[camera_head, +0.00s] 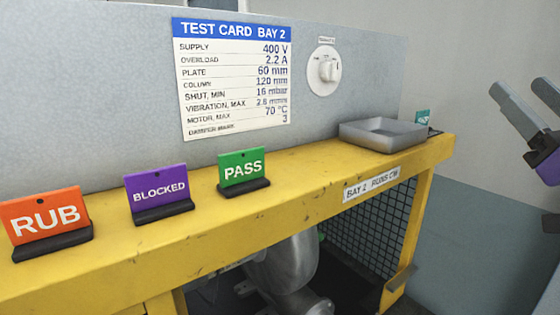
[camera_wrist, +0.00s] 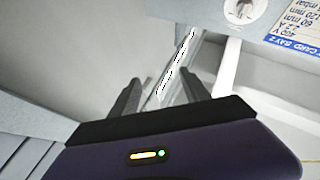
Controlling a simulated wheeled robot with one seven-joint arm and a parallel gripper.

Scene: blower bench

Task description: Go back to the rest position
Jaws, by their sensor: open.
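My gripper (camera_head: 535,103) is at the right edge of the head view, right of the yellow bench and clear of it. Its two grey fingers stand apart with nothing between them. In the wrist view the two dark fingers of my gripper (camera_wrist: 162,95) are also apart and empty. The rest of my arm is mostly out of the head view.
The yellow bench (camera_head: 290,185) carries an orange RUB sign (camera_head: 46,220), a purple BLOCKED sign (camera_head: 159,192), a green PASS sign (camera_head: 242,168) and a grey tray (camera_head: 383,134). A test card (camera_head: 233,80) and a dial (camera_head: 324,71) are on the panel behind. Metal blower parts (camera_head: 290,262) sit below.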

